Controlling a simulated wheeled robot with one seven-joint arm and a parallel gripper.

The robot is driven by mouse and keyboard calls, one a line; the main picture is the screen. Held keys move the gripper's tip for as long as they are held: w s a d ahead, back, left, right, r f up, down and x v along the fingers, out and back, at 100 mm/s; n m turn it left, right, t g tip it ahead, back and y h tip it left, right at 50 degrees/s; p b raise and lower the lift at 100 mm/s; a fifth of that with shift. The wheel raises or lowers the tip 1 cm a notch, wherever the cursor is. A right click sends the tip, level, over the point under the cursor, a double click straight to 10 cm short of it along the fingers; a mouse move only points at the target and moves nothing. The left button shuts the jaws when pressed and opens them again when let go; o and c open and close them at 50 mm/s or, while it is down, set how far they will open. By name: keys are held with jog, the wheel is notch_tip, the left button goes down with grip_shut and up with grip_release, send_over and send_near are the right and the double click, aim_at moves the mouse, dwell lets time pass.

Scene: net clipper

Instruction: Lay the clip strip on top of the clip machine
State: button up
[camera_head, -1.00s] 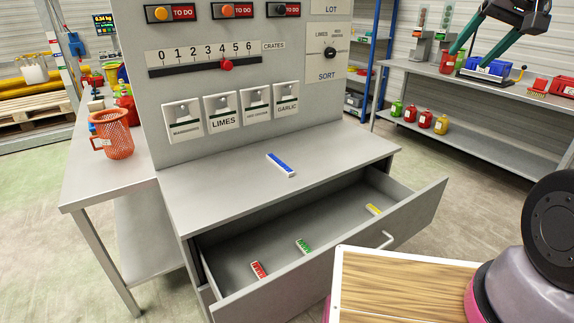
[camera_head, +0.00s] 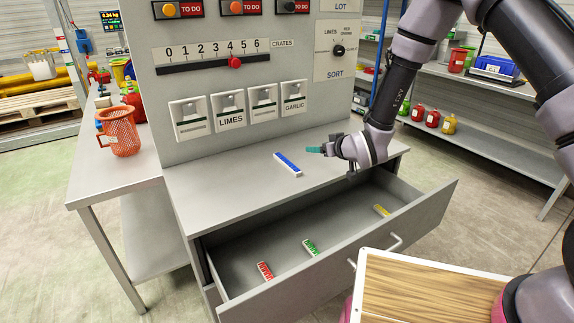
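A blue clip strip (camera_head: 288,164) with a white edge lies flat on the grey cabinet top. Red (camera_head: 265,271), green (camera_head: 311,247) and yellow (camera_head: 381,211) strips lie apart in the open drawer below. My gripper (camera_head: 314,150) reaches in from the right, just right of the blue strip, with teal fingertips pointing left. It looks apart from the strip. The fingers overlap side-on, so their opening is unclear. A blue machine (camera_head: 494,68), apparently the clip machine, stands on the far right bench, partly hidden by my arm.
The drawer (camera_head: 390,247) stands pulled out below the cabinet top (camera_head: 225,195). A panel with hanging tags and a slider rises behind it. An orange mesh basket (camera_head: 122,135) stands on the left table. A wood-topped board (camera_head: 420,295) is at front right.

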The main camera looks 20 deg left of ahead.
jog(key=n+y, duration=0.1)
send_near(288, 162)
jog(key=shift+w+a+f+y, duration=0.3)
jog(key=shift+w+a+f, duration=0.5)
jog(key=shift+w+a, duration=0.15)
jog(key=shift+g, duration=0.3)
jog(key=shift+x, duration=3.05)
jog(key=shift+w+r, duration=0.1)
jog(key=shift+r, duration=0.15)
grip_shut()
